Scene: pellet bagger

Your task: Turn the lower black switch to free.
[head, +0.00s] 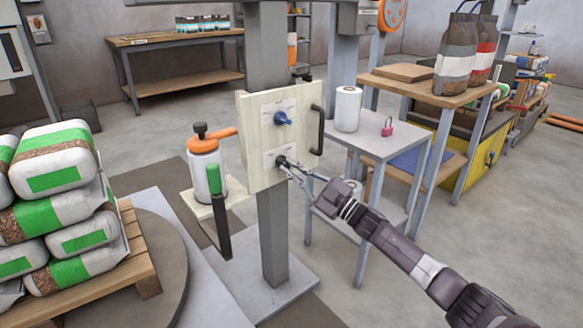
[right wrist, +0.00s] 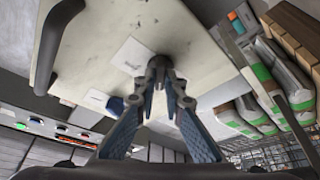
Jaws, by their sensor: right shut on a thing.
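The pale switch panel (head: 262,135) stands on a grey post, with a blue switch (head: 283,118) above and the lower black switch (head: 281,161) below it, each on a white label. My right gripper (head: 287,165) reaches in from the right. In the right wrist view, its fingertips (right wrist: 160,92) are closed around the black switch (right wrist: 158,66), covering part of it. The label's text and the exact switch setting are too small to read. The blue switch (right wrist: 115,105) also shows there. My left gripper is not in view.
A black handle (head: 316,130) rises from the panel's right edge, close to my right gripper. A side table (head: 385,143) with a paper roll (head: 347,108) and pink padlock (head: 387,127) stands right. A green-topped lever (head: 214,179) and stacked bags (head: 55,165) are left.

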